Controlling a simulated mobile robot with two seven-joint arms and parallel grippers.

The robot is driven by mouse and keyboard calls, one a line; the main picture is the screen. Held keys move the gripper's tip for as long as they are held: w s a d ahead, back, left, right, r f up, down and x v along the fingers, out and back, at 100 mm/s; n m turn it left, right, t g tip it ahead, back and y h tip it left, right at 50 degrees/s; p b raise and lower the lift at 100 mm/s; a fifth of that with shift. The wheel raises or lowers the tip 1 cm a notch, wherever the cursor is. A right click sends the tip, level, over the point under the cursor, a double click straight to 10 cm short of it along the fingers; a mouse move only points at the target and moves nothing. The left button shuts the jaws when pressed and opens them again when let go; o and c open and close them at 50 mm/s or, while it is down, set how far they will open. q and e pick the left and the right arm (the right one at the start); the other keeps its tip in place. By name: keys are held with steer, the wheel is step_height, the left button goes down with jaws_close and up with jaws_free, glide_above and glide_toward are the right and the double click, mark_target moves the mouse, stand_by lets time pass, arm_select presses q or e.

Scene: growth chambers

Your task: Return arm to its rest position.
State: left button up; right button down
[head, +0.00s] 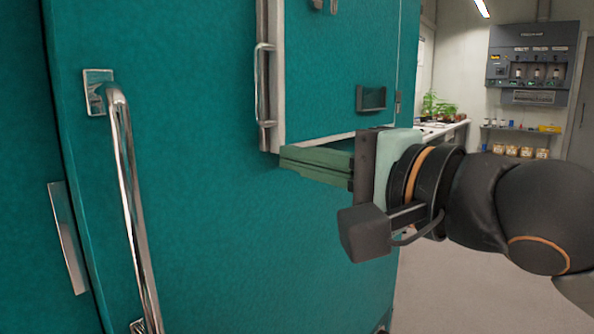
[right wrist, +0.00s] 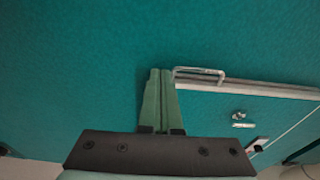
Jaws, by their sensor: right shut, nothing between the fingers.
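My right gripper (head: 284,158) reaches in from the right in the head view, with its green fingers together and nothing between them. Its tip is just below the lower edge of a small teal door (head: 325,85) in the chamber front. In the right wrist view the shut fingers (right wrist: 159,75) point up beside the small door's metal frame and wire handle (right wrist: 200,74). I cannot tell whether the fingertips touch the chamber. My left gripper is not in view.
The teal growth chamber (head: 220,240) fills the left and middle, close in front of the arm. A long chrome handle (head: 130,200) sticks out at left. Potted plants (head: 437,105) stand on a bench at the back. Open floor (head: 450,290) lies at right.

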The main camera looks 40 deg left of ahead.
steer(key=w+d+f+n+t+h, duration=0.2)
steer(key=d+f+n+t, duration=0.7)
steer(key=d+f, duration=0.55)
steer(key=w+d+f+n+t+h, duration=0.3)
steer(key=d+f+n+t, duration=0.7)
steer(key=d, duration=0.8)
steer(key=s+d+f+m+g+h+p, duration=0.1)
steer(key=d+f+m+g+h+p, duration=0.1)
steer(key=d+f+m+h+p, duration=0.25)
steer(key=s+d+f+m+g+h+p, duration=0.1)
steer(key=d+f+m+g+h+p, duration=0.15)
steer(key=f+m+p, duration=0.45)
arm_select(q)
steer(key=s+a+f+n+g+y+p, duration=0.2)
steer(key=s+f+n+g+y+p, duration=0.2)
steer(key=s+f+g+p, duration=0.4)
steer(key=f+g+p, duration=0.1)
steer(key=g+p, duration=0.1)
steer(key=p, duration=0.2)
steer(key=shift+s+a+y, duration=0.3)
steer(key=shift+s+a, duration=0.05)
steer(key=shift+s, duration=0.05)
arm_select(e)
steer(key=s+d+f+m+g+h, duration=0.1)
steer(key=s+f+m+g+h, duration=0.2)
steer(key=s+f+g, duration=0.4)
steer(key=s+g, duration=0.1)
steer(key=s, duration=0.1)
steer(key=shift+s+f+m+h, duration=0.3)
steer(key=shift+f+m, duration=0.05)
